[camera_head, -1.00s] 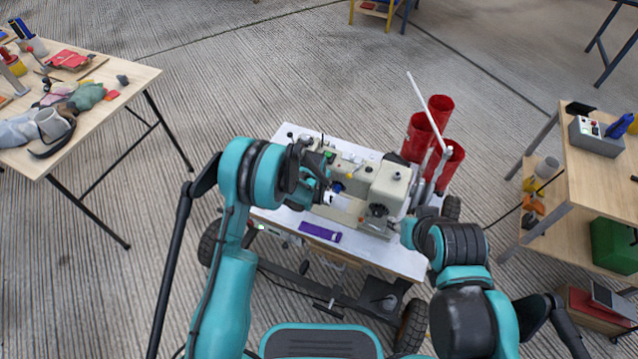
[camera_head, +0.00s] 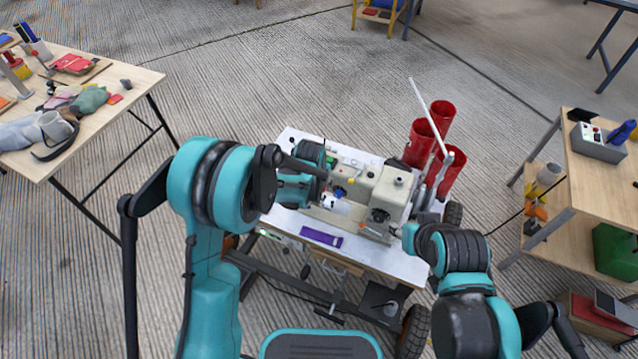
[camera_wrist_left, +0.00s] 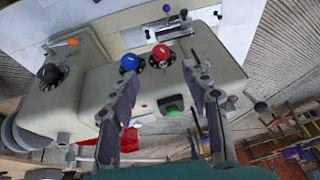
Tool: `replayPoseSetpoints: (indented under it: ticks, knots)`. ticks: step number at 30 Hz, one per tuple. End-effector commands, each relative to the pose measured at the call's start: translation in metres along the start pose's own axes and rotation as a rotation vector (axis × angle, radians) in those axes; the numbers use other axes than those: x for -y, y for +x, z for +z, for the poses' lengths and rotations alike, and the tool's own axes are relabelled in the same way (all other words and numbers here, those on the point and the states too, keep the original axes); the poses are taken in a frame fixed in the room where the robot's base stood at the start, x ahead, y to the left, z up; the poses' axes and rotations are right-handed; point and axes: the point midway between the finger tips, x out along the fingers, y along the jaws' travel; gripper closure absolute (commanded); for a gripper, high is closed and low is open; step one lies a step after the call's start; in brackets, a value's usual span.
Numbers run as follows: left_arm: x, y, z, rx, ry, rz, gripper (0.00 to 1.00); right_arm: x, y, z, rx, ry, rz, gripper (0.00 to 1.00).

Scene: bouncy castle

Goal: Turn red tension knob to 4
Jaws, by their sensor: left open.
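The red knob (camera_wrist_left: 161,53) stands on the pale sewing machine (camera_wrist_left: 130,95) in the left wrist view, next to a blue knob (camera_wrist_left: 129,63). My left gripper (camera_wrist_left: 161,72) is open and empty. Its two fingers point toward the knobs, one on the blue knob's side and one to the right of the red knob. The red knob lies between the fingertip lines, with no visible grip on it. I cannot read its number marks. In the head view the machine (camera_head: 385,190) stands on a white table (camera_head: 395,262). My right gripper is hidden beyond its arm.
A green button (camera_wrist_left: 172,110) and a black dial (camera_wrist_left: 48,75) are on the machine. A purple item (camera_head: 321,237) lies on the table's front. A cluttered table (camera_head: 140,82) is at left, a wooden shelf (camera_head: 590,170) at right.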

Motion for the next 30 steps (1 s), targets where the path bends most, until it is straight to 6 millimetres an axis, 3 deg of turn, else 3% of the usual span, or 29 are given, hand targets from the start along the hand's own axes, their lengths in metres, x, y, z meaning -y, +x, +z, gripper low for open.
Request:
replayPoseSetpoints:
  ticks: [14, 21, 30]
  knots:
    - [0.000, -0.002, -0.002, 0.000, 0.000, 0.000, 0.53, 0.000, -0.005, -0.004, 0.000, 0.000, 0.000, 0.60]
    - [0.001, 0.031, -0.004, 0.000, -0.001, 0.000, 0.53, 0.000, -0.026, -0.019, 0.000, 0.000, 0.000, 0.60]
    - [0.000, 0.077, -0.001, 0.000, -0.001, 0.001, 0.53, 0.000, -0.012, -0.008, 0.000, 0.000, 0.000, 0.60]
